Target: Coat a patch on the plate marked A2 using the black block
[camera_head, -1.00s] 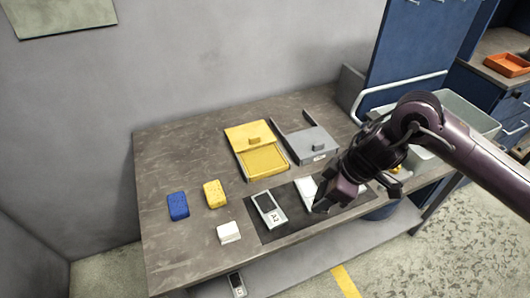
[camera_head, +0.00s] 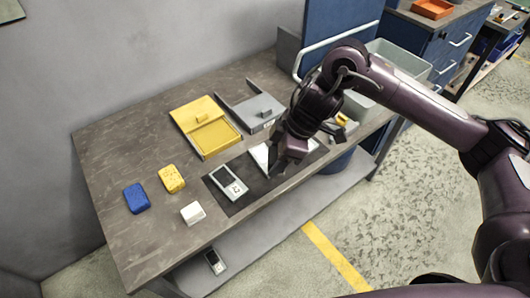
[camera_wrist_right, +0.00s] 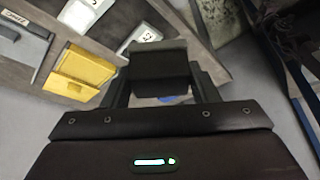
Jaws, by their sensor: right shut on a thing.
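The plate marked A2 (camera_head: 229,184) is light with a dark rectangular patch, and lies on the dark mat (camera_head: 246,199) on the table. My right gripper (camera_head: 286,166) is above the mat, right of the A2 plate, over a second pale plate (camera_head: 262,157) that it partly hides. In the right wrist view my right gripper (camera_wrist_right: 160,88) is shut on a black block (camera_wrist_right: 160,72), which hangs between the fingers. A labelled plate (camera_wrist_right: 139,40), apparently A2, lies beyond the block there. My left gripper is not in view.
A yellow tray (camera_head: 215,139) and a grey tray (camera_head: 268,124) stand behind the mat. A blue sponge (camera_head: 136,198), yellow sponge (camera_head: 172,178) and white block (camera_head: 193,212) lie left. A grey bin (camera_head: 402,63) is at right. Another labelled plate (camera_head: 214,262) lies on the lower shelf.

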